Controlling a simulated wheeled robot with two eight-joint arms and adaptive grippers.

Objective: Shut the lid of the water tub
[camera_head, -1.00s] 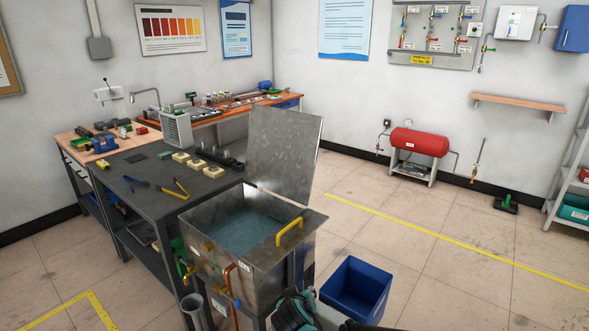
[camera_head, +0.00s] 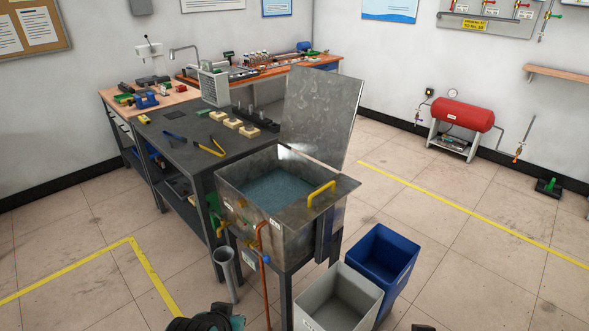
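The water tub (camera_head: 290,237) is a grey metal box on a stand at the end of the dark workbench. Its top is open and bluish water (camera_head: 268,190) shows inside. The lid (camera_head: 318,112) is a flat metal plate standing up, nearly upright, at the tub's back edge. A yellow handle (camera_head: 321,194) sits on the flat ledge at the tub's right side. Neither gripper can be made out. Only dark and teal parts, probably of my arm, show at the bottom edge, well below the tub and apart from the lid.
A grey bin (camera_head: 337,300) and a blue bin (camera_head: 382,256) stand on the floor right of the tub. A grey upright tube (camera_head: 226,275) and a copper pipe (camera_head: 263,270) are in front. The dark workbench (camera_head: 180,155) adjoins at left. Floor at front left is clear.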

